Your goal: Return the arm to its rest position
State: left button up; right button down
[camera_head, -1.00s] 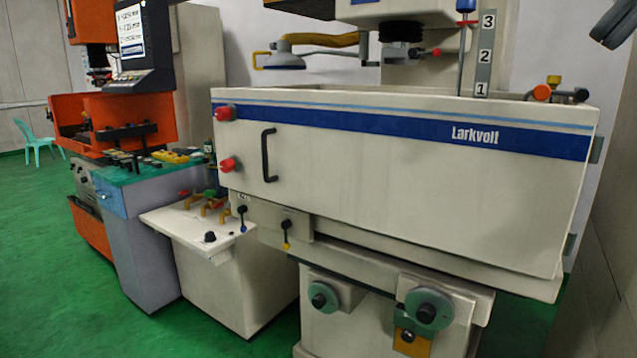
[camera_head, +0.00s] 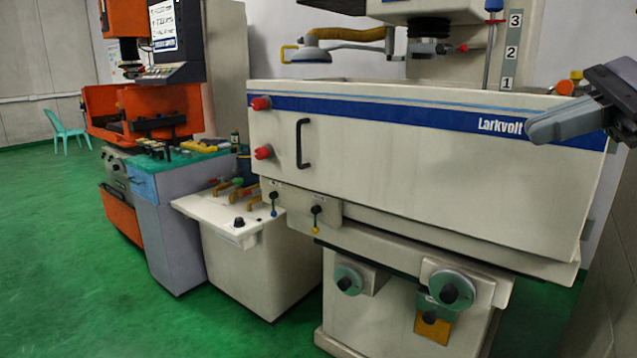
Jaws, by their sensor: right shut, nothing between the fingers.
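My right gripper (camera_head: 562,122) comes in from the right edge, in front of the upper right end of the Larkvolt machine's tank (camera_head: 420,140). It is dark with a grey finger part pointing left. Its fingers appear shut with nothing held. It covers part of the tank's top right corner and the end of the blue stripe. I cannot tell how far it is from the tank front. My left gripper is not in view.
The tank front has a black handle (camera_head: 303,143) and red knobs (camera_head: 261,103). Handwheels (camera_head: 451,290) stick out below. A white cabinet (camera_head: 260,262) and an orange machine (camera_head: 125,222) stand to the left. Green floor (camera_head: 60,265) is clear at the lower left.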

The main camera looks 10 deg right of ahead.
jog(key=w+d+f+m+t+h, duration=0.25)
jog(key=f+m+t, duration=0.25)
jog(key=f+m, duration=1.15)
jog(key=w+d+f+m+t+h, duration=0.1)
jog(key=w+f+m+t, duration=0.35)
jog(key=f+m, duration=1.2)
jog(key=s+a+f+m+g+h, duration=0.1)
jog(key=s+a+f+m+h, duration=0.3)
jog(key=f, duration=0.5)
jog(key=s+a+f+m+g+h, duration=0.1)
jog(key=s+a+f+m, duration=0.4)
jog(key=f, duration=0.5)
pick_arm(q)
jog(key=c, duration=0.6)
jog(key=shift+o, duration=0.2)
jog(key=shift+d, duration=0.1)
pick_arm(e)
jog(key=s+a+f+m+g, duration=0.3)
jog(key=s+a+f+m, duration=0.4)
jog(key=s+a+m, duration=0.1)
jog(key=shift+s+a+f+m+g, duration=0.15)
jog(key=shift+s+a+m+g, duration=0.25)
jog(key=shift+a, duration=0.45)
